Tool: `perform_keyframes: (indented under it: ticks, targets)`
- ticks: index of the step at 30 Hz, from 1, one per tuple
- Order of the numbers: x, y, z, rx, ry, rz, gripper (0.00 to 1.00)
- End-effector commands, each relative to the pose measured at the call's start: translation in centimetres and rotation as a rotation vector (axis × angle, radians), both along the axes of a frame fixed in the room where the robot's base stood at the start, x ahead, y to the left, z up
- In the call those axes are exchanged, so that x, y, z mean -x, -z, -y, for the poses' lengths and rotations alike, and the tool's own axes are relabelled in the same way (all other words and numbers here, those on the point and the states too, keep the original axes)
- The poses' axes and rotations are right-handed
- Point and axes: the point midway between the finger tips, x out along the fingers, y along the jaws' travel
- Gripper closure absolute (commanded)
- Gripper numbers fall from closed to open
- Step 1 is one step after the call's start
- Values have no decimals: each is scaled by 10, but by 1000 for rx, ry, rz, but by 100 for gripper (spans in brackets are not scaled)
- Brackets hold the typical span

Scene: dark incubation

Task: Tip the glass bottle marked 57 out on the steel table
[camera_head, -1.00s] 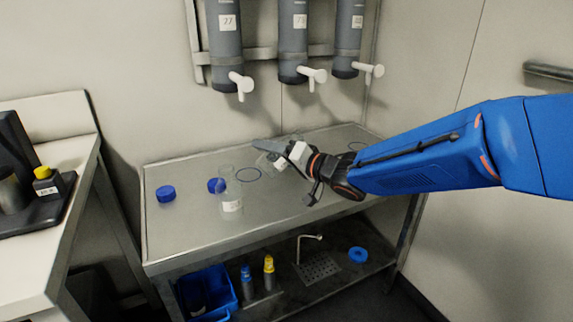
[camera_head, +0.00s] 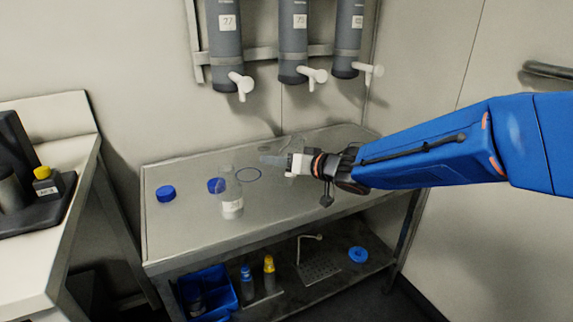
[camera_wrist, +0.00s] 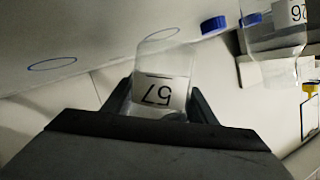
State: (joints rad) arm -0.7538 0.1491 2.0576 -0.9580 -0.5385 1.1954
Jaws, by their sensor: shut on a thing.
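The clear glass bottle marked 57 (camera_wrist: 165,75) is between my gripper's fingers (camera_wrist: 163,105) in the wrist view, its label upside down there. In the head view my gripper (camera_head: 280,160) is shut on it above the back right of the steel table (camera_head: 190,240). The held bottle is faint there, partly hidden by the fingers, and its exact tilt is hard to tell. I cannot tell whether liquid is inside.
Grey dispensers with white taps (camera_head: 241,82) hang above. A lower shelf holds a blue bin (camera_head: 222,300).

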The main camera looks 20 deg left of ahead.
Motion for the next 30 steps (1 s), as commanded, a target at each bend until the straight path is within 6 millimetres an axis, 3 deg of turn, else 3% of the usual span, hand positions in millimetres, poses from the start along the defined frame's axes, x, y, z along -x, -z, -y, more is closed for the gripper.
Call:
perform_keyframes:
  ticks: [6,17,30]
  targets:
    - [-11,8,9,118,1,140,83]
    - [-12,10,10,139,-1,165,83]
    - [-27,19,23,279,0,328,83]
